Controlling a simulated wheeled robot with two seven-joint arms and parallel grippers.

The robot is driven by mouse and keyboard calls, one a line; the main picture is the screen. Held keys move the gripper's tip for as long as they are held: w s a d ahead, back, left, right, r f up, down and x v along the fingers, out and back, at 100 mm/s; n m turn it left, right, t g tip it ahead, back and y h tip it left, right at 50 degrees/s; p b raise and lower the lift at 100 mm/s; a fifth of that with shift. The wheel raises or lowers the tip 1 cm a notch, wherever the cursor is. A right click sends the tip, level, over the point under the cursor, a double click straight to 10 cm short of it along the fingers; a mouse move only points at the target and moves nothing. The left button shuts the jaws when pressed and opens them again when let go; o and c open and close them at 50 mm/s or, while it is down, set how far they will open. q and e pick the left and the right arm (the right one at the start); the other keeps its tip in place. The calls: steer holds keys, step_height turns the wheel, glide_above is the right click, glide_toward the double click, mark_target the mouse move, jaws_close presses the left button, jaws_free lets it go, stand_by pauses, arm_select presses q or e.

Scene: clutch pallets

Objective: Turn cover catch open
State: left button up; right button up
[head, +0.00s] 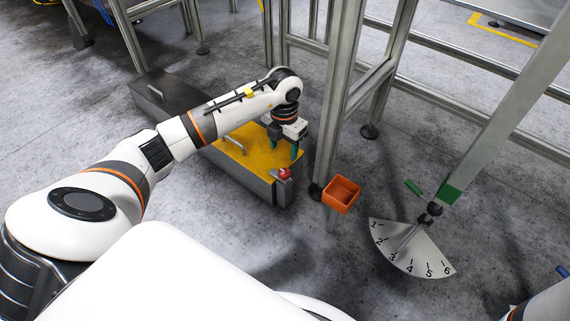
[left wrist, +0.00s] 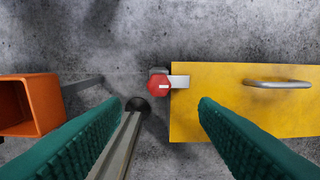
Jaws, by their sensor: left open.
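The cover catch is a red hexagonal knob (head: 285,173) at the near end of a grey floor box with a yellow cover (head: 262,146). In the left wrist view, the red knob (left wrist: 159,86) has a short white mark lying level. A silver tab runs right from it onto the edge of the yellow cover (left wrist: 225,105). My left gripper (head: 284,143) is open, pointing down above the cover's near end. In the left wrist view, its green fingers (left wrist: 160,107) are spread to either side, with the knob in the gap and apart from both. My right gripper is not visible.
An orange bin (head: 342,193) sits beside a metal frame post (head: 336,100) right of the box. A numbered dial plate (head: 412,248) with a green lever stands farther right. The cover has a metal handle (left wrist: 277,84). Part of my right arm shows bottom right.

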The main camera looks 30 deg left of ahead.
mark_target(284, 171)
arm_select(q)
step_height(284, 171, down, 10)
steer(key=b, duration=0.6)
steer(key=shift+r, duration=0.15)
steer(key=shift+c, duration=0.4)
steer(key=shift+r, duration=0.1)
steer(key=c, duration=0.9)
